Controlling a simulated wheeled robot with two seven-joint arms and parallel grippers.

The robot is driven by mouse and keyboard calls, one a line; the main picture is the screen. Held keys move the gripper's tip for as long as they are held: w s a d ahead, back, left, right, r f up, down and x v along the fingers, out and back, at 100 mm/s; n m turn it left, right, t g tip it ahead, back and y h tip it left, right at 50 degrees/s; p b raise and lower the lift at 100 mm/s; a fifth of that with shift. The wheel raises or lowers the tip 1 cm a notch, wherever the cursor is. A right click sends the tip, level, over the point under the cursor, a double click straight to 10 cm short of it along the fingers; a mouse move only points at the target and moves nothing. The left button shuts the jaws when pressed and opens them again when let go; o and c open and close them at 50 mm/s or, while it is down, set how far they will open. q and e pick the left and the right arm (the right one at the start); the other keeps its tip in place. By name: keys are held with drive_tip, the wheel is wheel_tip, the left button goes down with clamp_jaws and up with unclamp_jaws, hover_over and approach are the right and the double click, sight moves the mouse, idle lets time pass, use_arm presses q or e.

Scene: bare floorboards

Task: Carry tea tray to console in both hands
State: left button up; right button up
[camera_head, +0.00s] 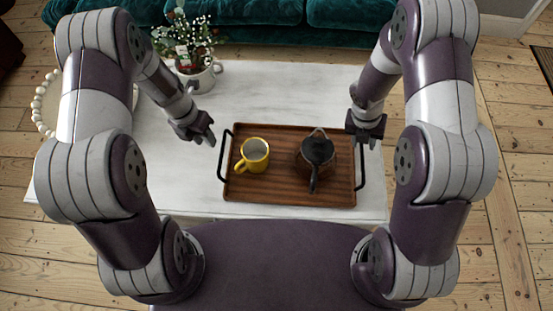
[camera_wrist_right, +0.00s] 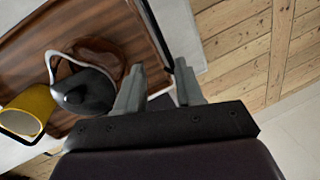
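The brown wooden tea tray (camera_head: 285,190) lies on a white table. A yellow mug (camera_head: 254,156) stands on its left half and a dark teapot (camera_head: 318,150) on its right half. Black handles stand at the tray's left end (camera_head: 224,168) and right end (camera_head: 362,168). My left gripper (camera_head: 204,141) is open and empty, up and left of the left handle. My right gripper (camera_head: 361,147) is open near the right handle. In the right wrist view, the fingertips (camera_wrist_right: 160,66) are apart and the handle (camera_wrist_right: 153,28) runs into view between them; contact is not visible.
The white table (camera_head: 270,95) has clear room behind the tray. A potted flowering plant (camera_head: 190,50) stands at its back left, near a round beaded tray (camera_head: 40,105). A teal sofa (camera_head: 260,15) is behind; floorboards (camera_head: 500,140) lie to the right. No console is identifiable.

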sight(220, 158)
use_arm(q)
drive_tip(key=n, duration=0.2)
drive_tip(key=shift+s+d+n, duration=0.1)
drive_tip(key=shift+n, duration=0.3)
use_arm(e)
drive_tip(key=n, duration=0.2)
drive_tip(key=shift+s+d+r+n, duration=0.1)
drive_tip(key=shift+n, duration=0.3)
